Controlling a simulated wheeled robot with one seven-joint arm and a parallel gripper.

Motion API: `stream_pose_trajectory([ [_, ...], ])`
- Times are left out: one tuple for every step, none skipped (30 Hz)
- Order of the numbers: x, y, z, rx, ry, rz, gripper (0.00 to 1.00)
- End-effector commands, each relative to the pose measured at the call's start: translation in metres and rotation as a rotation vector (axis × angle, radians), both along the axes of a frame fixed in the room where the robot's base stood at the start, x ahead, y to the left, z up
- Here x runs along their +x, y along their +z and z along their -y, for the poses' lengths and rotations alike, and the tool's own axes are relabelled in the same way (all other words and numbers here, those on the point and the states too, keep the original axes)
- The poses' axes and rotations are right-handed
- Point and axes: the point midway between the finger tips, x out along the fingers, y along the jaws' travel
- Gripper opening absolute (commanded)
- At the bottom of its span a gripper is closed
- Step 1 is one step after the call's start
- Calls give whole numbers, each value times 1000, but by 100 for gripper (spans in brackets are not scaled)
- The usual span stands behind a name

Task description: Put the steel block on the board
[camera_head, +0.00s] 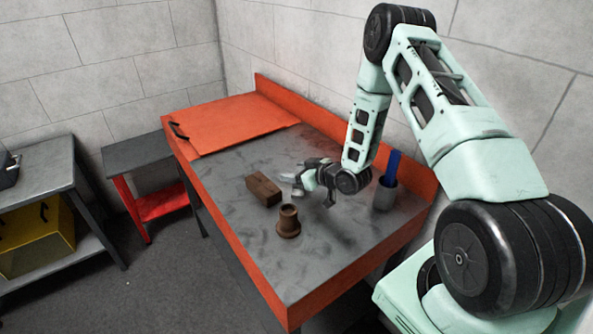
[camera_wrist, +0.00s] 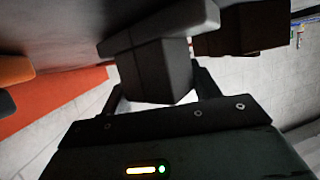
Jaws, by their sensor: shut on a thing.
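My gripper (camera_head: 308,187) is low over the grey bench top, to the right of the brown block. In the wrist view my gripper (camera_wrist: 160,92) is shut on a dark grey block, which I take to be the steel block (camera_wrist: 157,72). In the head view the held block is hard to make out among the fingers. A flat orange panel (camera_head: 240,122), probably the board, lies at the far left end of the bench, well away from my gripper.
A brown rectangular block (camera_head: 263,190) and a brown flanged bushing (camera_head: 288,221) stand on the bench (camera_head: 325,262) near my gripper. A grey cup (camera_head: 385,195) with a blue item stands to the right. An orange wall rises along the back.

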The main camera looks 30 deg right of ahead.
Motion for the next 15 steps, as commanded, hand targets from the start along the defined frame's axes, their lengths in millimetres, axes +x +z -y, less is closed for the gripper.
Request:
stream_pose_trajectory([
  [1,1,0,-1,1,4,18],
  [1,1,0,-1,1,4,18],
  [1,1,0,-1,0,4,18],
  [1,1,0,-1,0,4,18],
  [1,1,0,-1,0,4,18],
  [1,1,0,0,0,4,18],
  [1,1,0,0,0,4,18],
  [1,0,0,0,0,4,18],
  [1,-1,0,0,0,4,18],
  [1,-3,0,0,0,4,18],
  [0,-4,0,0,0,1,64],
  [0,-2,0,0,0,1,76],
  [0,-2,0,0,0,0,84],
  [0,-2,0,0,0,0,84],
  [0,-2,0,0,0,0,84],
])
